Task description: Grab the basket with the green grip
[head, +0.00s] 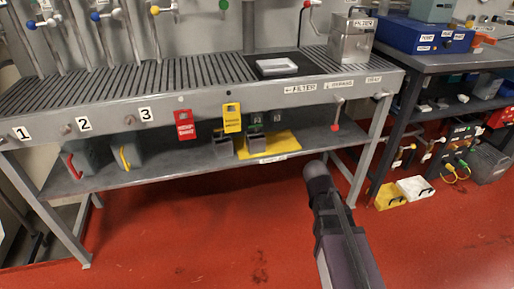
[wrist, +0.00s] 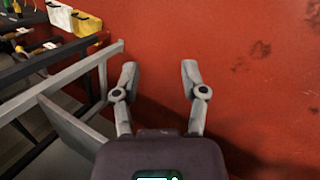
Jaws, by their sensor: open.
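I cannot make out a green grip on any basket in the head view. A grey bin with a red grip (head: 78,163) and a grey bin with a yellow grip (head: 126,156) stand on the lower shelf at left. A grey open-topped box (head: 221,148) stands further right on that shelf. A dark grey crate (head: 490,166) is on the floor at far right, partly cut off. My gripper (wrist: 159,78) is open and empty over the red floor in the wrist view. In the head view my arm reaches up from the bottom, right of centre, in front of the bench.
The slatted bench (head: 150,82) has a lower shelf and legs. A darker table (head: 450,62) stands at right, with a yellow box (head: 388,195) and a white box (head: 415,188) on the floor by it. Red floor (head: 200,230) is clear in front.

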